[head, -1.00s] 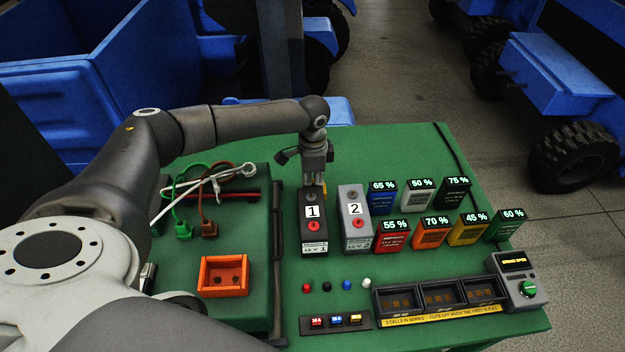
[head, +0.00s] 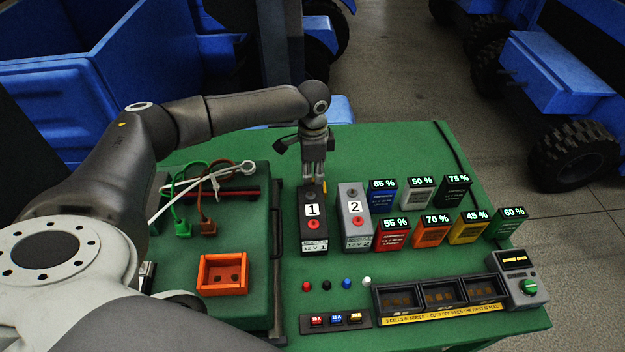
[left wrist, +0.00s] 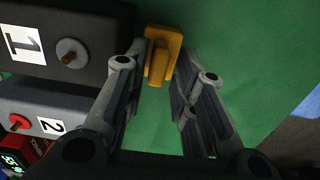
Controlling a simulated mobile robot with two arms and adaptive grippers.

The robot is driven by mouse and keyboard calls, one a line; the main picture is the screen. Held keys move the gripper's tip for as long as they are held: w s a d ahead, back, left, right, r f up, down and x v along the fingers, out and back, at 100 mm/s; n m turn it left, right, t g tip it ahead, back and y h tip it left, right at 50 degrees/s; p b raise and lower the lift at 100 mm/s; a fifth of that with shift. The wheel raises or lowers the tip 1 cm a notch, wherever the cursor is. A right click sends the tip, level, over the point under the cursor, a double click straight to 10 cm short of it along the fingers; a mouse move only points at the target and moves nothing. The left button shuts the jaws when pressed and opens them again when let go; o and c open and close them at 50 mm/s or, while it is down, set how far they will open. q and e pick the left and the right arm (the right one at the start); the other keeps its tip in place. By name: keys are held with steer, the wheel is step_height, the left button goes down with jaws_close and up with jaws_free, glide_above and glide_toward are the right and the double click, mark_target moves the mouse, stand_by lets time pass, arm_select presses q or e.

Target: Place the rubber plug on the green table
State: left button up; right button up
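The rubber plug appears to be the yellow-orange piece with a flat plate and a raised tab (left wrist: 163,58), seen in the left wrist view against the green table (left wrist: 235,50), beside black battery 1 (left wrist: 70,20). A small yellow bit of it (head: 325,187) shows in the head view behind battery 1 (head: 313,236); the rest is hidden. My left gripper (head: 315,180) points down at the far end of battery 1. Its fingers (left wrist: 165,62) are apart, with the plug between and just beyond the tips and a gap visible on the right. My right gripper is not in view.
Grey battery 2 (head: 354,240) stands right of battery 1. Several coloured percentage-marked cells (head: 430,231) stand further right. An orange socket box (head: 222,289) and cables (head: 205,190) lie left. The green table's far area (head: 395,148) is clear.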

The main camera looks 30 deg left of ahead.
mark_target(313, 179)
arm_select(q)
step_height(313, 179, up, 9)
steer(key=b, duration=0.1)
stand_by(0.4)
